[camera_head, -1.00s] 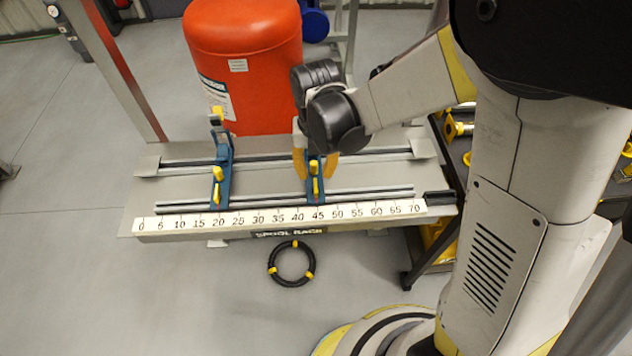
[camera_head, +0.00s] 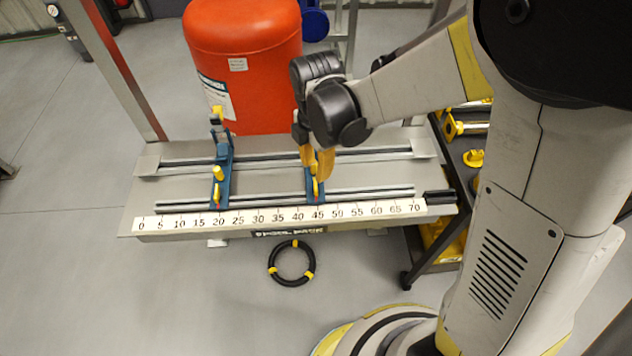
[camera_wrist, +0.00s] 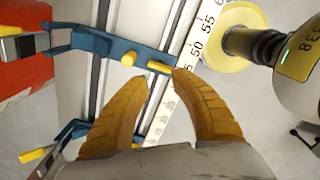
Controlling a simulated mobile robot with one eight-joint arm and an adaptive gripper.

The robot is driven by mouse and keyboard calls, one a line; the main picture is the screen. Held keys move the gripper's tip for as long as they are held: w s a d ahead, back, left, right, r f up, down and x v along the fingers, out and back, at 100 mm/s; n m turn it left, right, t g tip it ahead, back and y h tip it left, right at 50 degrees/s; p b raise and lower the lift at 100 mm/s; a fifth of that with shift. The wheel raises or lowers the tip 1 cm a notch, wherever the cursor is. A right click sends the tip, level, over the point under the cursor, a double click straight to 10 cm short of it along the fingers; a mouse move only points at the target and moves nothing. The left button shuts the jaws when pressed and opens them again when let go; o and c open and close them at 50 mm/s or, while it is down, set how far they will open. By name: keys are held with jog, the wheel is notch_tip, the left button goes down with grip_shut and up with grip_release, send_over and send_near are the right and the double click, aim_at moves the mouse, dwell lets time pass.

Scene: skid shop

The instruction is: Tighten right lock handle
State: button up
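The right lock handle (camera_head: 317,188) is a small yellow lever on the blue right bracket (camera_head: 309,200), near the 45 mark of the scale. In the wrist view the handle (camera_wrist: 158,67) lies just beyond my fingertips, roughly across the gap between them. My gripper (camera_head: 318,178) points down over the right bracket. Its two orange fingers (camera_wrist: 159,76) are apart, with a gap between the tips and nothing visibly clamped. Whether the right fingertip touches the handle's end, I cannot tell. In the head view the fingers partly hide the bracket.
The left blue bracket (camera_head: 220,182) stands near the 20 mark with its own yellow handle. A red tank (camera_head: 243,60) rises behind the rack (camera_head: 270,180). A black ring (camera_head: 291,263) lies on the floor in front. A dark cart (camera_head: 462,190) stands at the right.

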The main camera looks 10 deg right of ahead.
jog(key=shift+r+m, duration=0.15)
jog(key=shift+m, duration=0.75)
jog(key=m, duration=0.4)
jog(key=shift+r, duration=0.4)
